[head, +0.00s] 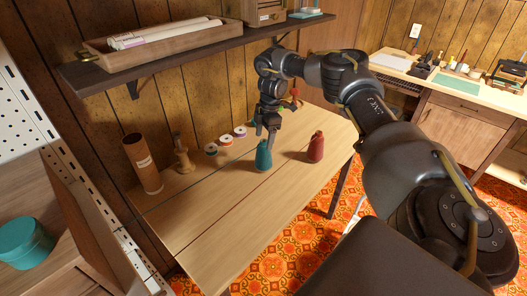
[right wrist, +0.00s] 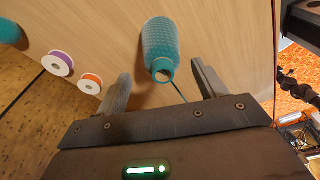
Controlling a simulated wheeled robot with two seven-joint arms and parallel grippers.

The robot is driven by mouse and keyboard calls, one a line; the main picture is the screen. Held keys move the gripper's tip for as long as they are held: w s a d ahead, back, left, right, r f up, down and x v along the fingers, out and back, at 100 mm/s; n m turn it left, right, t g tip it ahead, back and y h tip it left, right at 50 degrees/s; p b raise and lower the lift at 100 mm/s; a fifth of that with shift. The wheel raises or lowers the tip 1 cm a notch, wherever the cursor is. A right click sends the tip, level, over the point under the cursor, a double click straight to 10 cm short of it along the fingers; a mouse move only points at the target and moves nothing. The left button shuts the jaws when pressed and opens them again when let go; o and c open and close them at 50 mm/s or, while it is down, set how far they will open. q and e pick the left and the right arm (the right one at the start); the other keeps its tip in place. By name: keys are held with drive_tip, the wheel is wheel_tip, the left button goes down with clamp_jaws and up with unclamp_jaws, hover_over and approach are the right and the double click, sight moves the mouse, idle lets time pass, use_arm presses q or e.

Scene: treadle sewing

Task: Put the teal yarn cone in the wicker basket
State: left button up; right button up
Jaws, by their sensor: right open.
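The teal yarn cone (head: 264,157) stands upright on the wooden table (head: 240,195). My right gripper (head: 270,132) is above it, pointing down. In the right wrist view, the cone (right wrist: 160,42) shows just beyond and between the spread fingers of the gripper (right wrist: 163,82), with its narrow open end nearest me. The gripper is open and empty; I cannot tell whether a finger touches the cone. The wicker basket is not recognizable in either view. My left gripper is not in view.
A red cone (head: 316,146) stands to the right. Several thread spools (head: 225,141), a wooden stand (head: 182,157) and a brown cylinder (head: 143,163) stand near the wall. A shelf (head: 160,63) with a wooden tray overhangs the table's back. The table's front is clear.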

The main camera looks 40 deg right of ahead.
sight(263, 148)
drive_tip(key=shift+s+f, duration=0.2)
drive_tip(key=shift+f, duration=0.2)
drive_tip(key=f, duration=0.3)
drive_tip(key=f+p, duration=0.1)
drive_tip(key=shift+w+a+f, duration=0.15)
drive_tip(key=shift+a+f, duration=0.15)
drive_tip(key=shift+a, duration=0.1)
drive_tip(key=c, duration=1.1)
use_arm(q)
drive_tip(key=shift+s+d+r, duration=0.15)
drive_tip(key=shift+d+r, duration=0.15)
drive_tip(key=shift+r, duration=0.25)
use_arm(e)
drive_tip(key=shift+c, duration=0.2)
drive_tip(key=shift+r, duration=0.15)
drive_tip(key=shift+r, duration=0.55)
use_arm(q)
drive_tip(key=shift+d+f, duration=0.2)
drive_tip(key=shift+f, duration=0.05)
use_arm(e)
drive_tip(key=s+a+r, duration=0.7)
drive_tip(key=s+r, duration=0.4)
drive_tip(key=s, duration=0.1)
drive_tip(key=shift+a+r, duration=0.15)
drive_tip(key=shift+r, duration=0.2)
